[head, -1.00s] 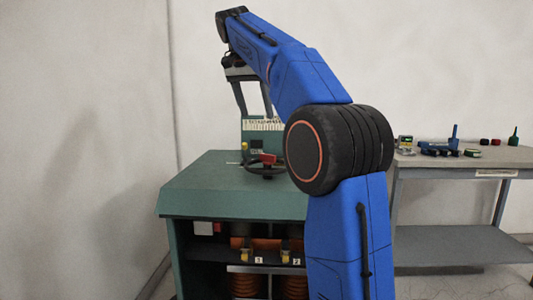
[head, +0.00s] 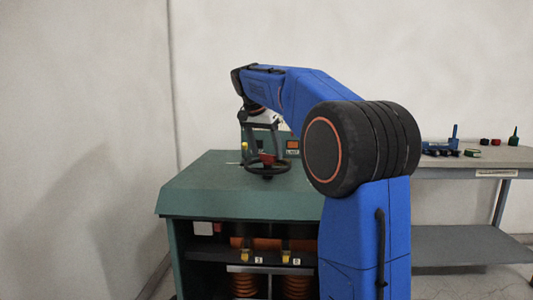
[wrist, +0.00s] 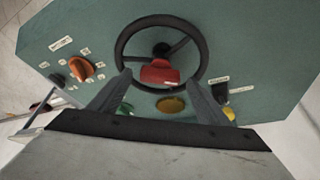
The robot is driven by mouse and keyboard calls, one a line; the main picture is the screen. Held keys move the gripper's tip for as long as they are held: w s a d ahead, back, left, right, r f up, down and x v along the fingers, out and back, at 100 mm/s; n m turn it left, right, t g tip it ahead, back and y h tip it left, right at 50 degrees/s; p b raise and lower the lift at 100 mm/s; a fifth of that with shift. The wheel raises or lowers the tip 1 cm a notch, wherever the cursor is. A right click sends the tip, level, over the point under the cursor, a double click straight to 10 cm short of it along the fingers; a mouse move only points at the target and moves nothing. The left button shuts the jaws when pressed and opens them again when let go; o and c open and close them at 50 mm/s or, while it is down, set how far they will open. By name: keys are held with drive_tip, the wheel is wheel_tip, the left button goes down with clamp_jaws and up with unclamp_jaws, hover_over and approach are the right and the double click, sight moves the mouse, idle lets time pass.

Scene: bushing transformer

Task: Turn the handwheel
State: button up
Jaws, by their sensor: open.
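The handwheel is a black ring with spokes, a dark hub and a red part at its middle. In the wrist view the handwheel (wrist: 205,59) lies ahead of the fingertips, on a green panel. In the head view the handwheel (head: 286,169) sits on top of the green cabinet (head: 205,190). My gripper (wrist: 160,82) is open, its two dark fingers spread on either side of the red part (wrist: 160,73), near the wheel's lower rim. It is empty. In the head view my gripper (head: 262,148) hangs just above and behind the wheel; contact cannot be told.
Around the wheel on the panel are an orange knob (wrist: 81,68), a yellow button (wrist: 171,105), a green button (wrist: 125,109) and a black switch (wrist: 220,93). A grey side table (head: 440,172) with small items stands at the right.

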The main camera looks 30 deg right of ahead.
drive_tip(key=shift+w+d+f, duration=0.1)
drive_tip(key=shift+d+f, duration=0.1)
drive_tip(key=shift+f, duration=0.3)
drive_tip(key=c, duration=1.5)
